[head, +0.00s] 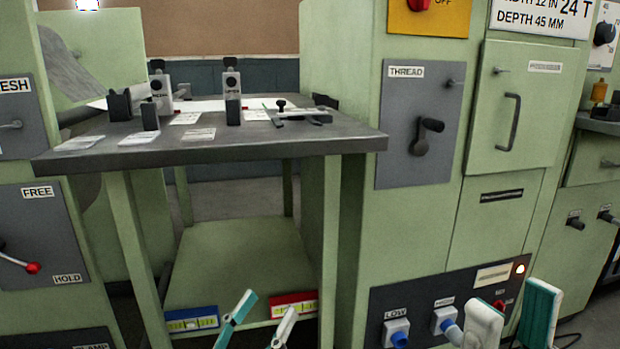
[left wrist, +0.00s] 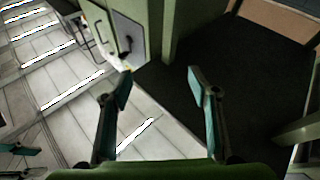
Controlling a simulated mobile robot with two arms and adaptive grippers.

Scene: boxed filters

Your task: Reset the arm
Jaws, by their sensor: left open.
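My left gripper (head: 267,308) is at the bottom of the head view, in front of the bench's lower shelf. Its two fingers stand apart. My right gripper (head: 515,302) is at the bottom right of the head view, in front of the machine's lower panel. Its two fingers are spread apart and I see nothing held between them. Contact between either gripper and the things behind it cannot be made out.
A grey-topped bench (head: 250,150) carries small fixtures and cards. On its lower shelf (head: 245,255) are a blue-fronted box (head: 192,320) and a red-fronted box (head: 294,300), partly behind my left gripper. A green machine (head: 345,240) with a THREAD lever (head: 421,145) stands to the right.

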